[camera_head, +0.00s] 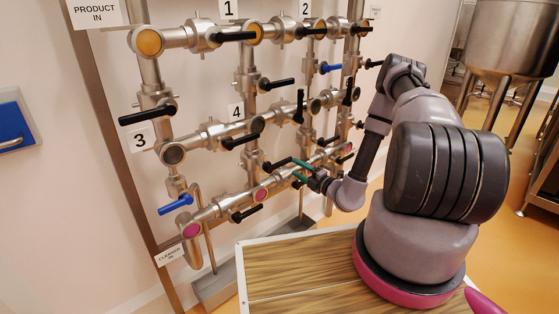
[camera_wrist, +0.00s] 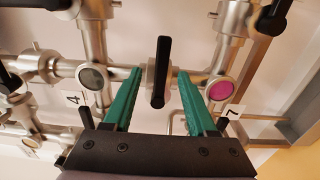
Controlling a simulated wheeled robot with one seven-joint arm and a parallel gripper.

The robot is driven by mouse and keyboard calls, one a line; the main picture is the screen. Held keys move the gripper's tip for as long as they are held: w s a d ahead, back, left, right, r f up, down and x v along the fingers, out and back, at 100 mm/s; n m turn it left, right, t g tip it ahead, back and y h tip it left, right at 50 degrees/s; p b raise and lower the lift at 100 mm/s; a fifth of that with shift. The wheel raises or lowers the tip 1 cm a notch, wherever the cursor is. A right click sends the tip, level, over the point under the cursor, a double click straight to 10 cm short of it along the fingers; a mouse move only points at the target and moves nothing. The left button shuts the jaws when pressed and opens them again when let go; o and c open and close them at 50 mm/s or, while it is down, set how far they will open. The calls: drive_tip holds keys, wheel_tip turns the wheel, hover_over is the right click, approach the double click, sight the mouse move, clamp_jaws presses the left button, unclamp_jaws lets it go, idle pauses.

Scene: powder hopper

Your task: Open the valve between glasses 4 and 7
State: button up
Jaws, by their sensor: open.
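Glass 4 is a grey round sight glass (camera_head: 257,124) beside the "4" label (camera_head: 237,111). It also shows left of centre in the wrist view (camera_wrist: 93,77). Glass 7 is a pink sight glass (camera_head: 260,194) lower on the frame, and it shows at right in the wrist view (camera_wrist: 220,89), by its "7" label (camera_wrist: 232,112). Between them, the valve has a black lever handle (camera_head: 277,164), which lies crosswise to the pipe. My gripper (camera_head: 296,168) is open at this handle. In the wrist view, the handle (camera_wrist: 161,70) sits between the green fingers, with gaps on both sides.
Other black-handled valves (camera_head: 234,37) and blue handles (camera_head: 176,205) crowd the pipe frame. A black handle (camera_head: 246,213) lies just below and left of my gripper. A metal tank (camera_head: 505,35) stands at the far right.

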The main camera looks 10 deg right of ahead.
drive_tip(key=x, duration=1)
drive_tip(key=shift+w, duration=0.35)
drive_tip(key=shift+f, duration=0.1)
clamp_jaws()
idle(0.9)
